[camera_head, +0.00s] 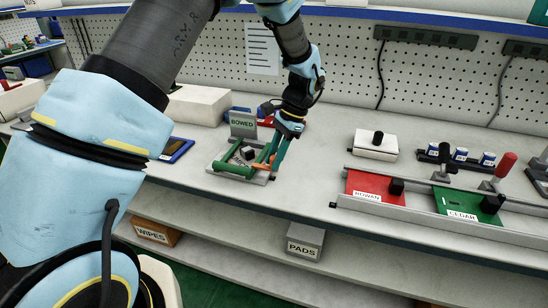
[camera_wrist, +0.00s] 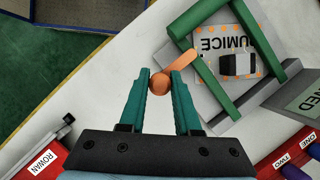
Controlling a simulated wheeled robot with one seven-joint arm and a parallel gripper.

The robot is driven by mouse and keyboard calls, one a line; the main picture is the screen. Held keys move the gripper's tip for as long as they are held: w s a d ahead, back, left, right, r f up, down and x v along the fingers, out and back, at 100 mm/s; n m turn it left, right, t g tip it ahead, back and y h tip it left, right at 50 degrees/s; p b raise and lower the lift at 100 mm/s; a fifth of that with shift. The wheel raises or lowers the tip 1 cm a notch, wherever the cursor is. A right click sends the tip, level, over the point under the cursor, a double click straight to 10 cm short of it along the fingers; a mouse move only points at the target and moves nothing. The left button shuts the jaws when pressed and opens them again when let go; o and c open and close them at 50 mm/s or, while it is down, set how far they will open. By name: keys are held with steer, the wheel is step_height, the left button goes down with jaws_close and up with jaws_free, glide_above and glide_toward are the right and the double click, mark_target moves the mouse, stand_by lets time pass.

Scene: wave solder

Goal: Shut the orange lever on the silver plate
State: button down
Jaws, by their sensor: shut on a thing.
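The silver plate (camera_head: 262,179) lies on the bench under a green bar frame; in the wrist view its bare face (camera_wrist: 212,68) carries a label whose visible letters read UMICE. The orange lever (camera_wrist: 181,63) sits at the plate's edge, its round knob between my teal fingers. My gripper (camera_wrist: 160,88) is shut on that knob. In the head view my gripper (camera_head: 275,150) reaches down to the plate's right side and partly hides the lever (camera_head: 262,154). A dark and grey block (camera_wrist: 240,65) sits on the plate. The lever's pivot is not clear.
A grey sign (camera_head: 243,123) stands just behind the plate. The bench between plate and rail is clear.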

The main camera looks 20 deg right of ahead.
stand_by(0.4)
steer(key=c, duration=0.6)
jaws_free()
steer(key=shift+r, duration=0.1)
steer(key=b+v, duration=0.2)
steer(key=v, duration=0.8)
steer(key=shift+d+r, duration=0.1)
steer(key=shift+r, duration=0.2)
